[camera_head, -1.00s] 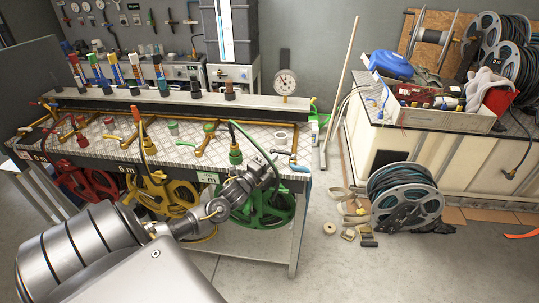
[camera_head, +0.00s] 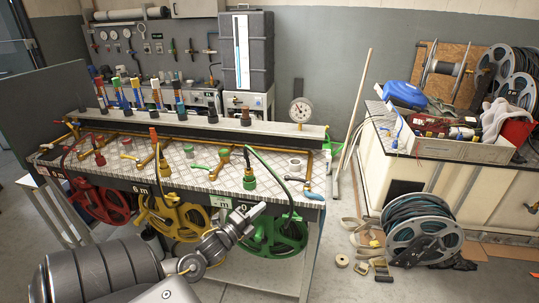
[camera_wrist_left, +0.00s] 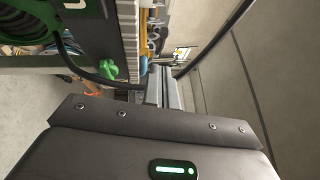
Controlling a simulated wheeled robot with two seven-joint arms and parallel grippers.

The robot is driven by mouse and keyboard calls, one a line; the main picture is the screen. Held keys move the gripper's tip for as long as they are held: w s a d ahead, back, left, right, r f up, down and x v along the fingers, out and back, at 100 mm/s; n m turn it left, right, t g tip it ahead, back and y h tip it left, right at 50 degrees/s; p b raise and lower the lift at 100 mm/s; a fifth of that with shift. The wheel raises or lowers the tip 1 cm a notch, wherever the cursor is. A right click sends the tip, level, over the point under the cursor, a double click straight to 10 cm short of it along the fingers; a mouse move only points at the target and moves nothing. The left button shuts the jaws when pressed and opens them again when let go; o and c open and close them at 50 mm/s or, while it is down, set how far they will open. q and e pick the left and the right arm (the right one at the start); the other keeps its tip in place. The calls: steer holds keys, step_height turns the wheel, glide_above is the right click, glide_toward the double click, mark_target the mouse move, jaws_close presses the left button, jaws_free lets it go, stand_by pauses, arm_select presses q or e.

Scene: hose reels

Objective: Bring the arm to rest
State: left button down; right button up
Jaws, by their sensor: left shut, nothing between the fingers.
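My left arm comes in from the lower left in the head view. Its gripper (camera_head: 257,211) is shut and empty, in front of the bench's front edge and the green hose reel (camera_head: 272,238). In the left wrist view the shut fingers (camera_wrist_left: 160,88) point away from the camera, with a dark hose running close by them. Part of the green reel (camera_wrist_left: 35,22) shows at upper left there. A yellow reel (camera_head: 178,220) and a red reel (camera_head: 103,203) hang under the bench to the left. My right gripper is not in view.
The bench (camera_head: 232,184) carries valves, hoses and a dial gauge (camera_head: 301,110). A loose hose reel (camera_head: 421,230) stands on the floor at right, beside several small items. A cluttered cabinet (camera_head: 410,168) stands behind it. The floor between bench and loose reel is mostly clear.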

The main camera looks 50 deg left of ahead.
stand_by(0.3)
arm_select(q)
steer(key=s+a+f+n+g+y, duration=0.1)
steer(key=s+a+f+n+g, duration=0.2)
steer(key=f, duration=0.6)
steer(key=s+a+f+n+g+y, duration=0.15)
steer(key=f+n, duration=0.25)
steer(key=f, duration=0.5)
steer(key=s+f+n+g, duration=0.3)
steer(key=s+f, duration=0.2)
steer(key=f, duration=0.3)
steer(key=s+f+n+g, duration=0.25)
steer(key=s+f, duration=0.25)
steer(key=f, duration=0.4)
steer(key=s+d+f+n+g+h, duration=0.1)
steer(key=s+d+f+n+g, duration=0.15)
steer(key=s+d+f, duration=0.5)
steer(key=s+d+f+n+g, duration=0.1)
steer(key=s+d+f+g, duration=0.35)
steer(key=s+f, duration=0.55)
steer(key=s+d+h, duration=0.1)
steer(key=s+d, duration=0.3)
steer(key=d, duration=0.3)
steer(key=s+d+f+g+h, duration=0.1)
steer(key=s+d, duration=0.3)
steer(key=d, duration=0.3)
steer(key=shift+s+d+f+n+g, duration=0.15)
steer(key=shift+s+f+n+g, duration=0.15)
steer(key=shift+s+n, duration=0.1)
